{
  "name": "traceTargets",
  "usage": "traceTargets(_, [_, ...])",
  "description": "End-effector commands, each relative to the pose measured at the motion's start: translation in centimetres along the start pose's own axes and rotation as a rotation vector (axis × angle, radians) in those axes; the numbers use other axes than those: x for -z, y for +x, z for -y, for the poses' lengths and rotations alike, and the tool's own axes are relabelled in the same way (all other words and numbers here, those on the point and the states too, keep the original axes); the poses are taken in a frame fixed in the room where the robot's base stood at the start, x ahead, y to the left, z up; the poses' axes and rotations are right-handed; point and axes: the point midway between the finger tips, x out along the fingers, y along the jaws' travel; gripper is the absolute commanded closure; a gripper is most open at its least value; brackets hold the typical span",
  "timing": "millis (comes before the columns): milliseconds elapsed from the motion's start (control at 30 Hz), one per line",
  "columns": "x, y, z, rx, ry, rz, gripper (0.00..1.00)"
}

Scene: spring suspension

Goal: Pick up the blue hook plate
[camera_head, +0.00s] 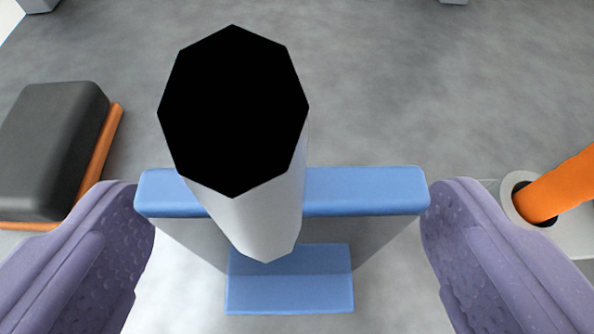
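A blue plate (365,190) lies across the middle of the view as a wide bar, with a lower blue piece (290,292) below it. I take these as the hook plate, but a pale cylinder with a black end (250,215) covers its middle, so I cannot see how they join. My gripper (287,240) has two purple fingers, wide apart, one at each end of the bar. The bar's ends meet or overlap the finger edges in the view. I cannot tell whether they touch. No grip on the plate is visible.
A dark grey block (50,145) with an orange edge (100,155) stands at the left. At the right, an orange rod (560,185) sits in a pale ring (512,207). The grey floor (400,90) beyond the bar is mostly clear.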

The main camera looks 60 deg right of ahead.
Motion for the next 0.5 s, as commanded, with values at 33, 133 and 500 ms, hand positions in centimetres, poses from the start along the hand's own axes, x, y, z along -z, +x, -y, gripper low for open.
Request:
traceTargets(33, [-0.06, 0.27, 0.00, 0.000, 0.001, 0.001, 0.06])
traceTargets(133, [-0.04, 0.32, 0.01, 0.001, 0.000, 0.002, 0.06])
traceTargets(500, [-0.23, 0.29, 0.00, 0.001, -0.001, 0.006, 0.66])
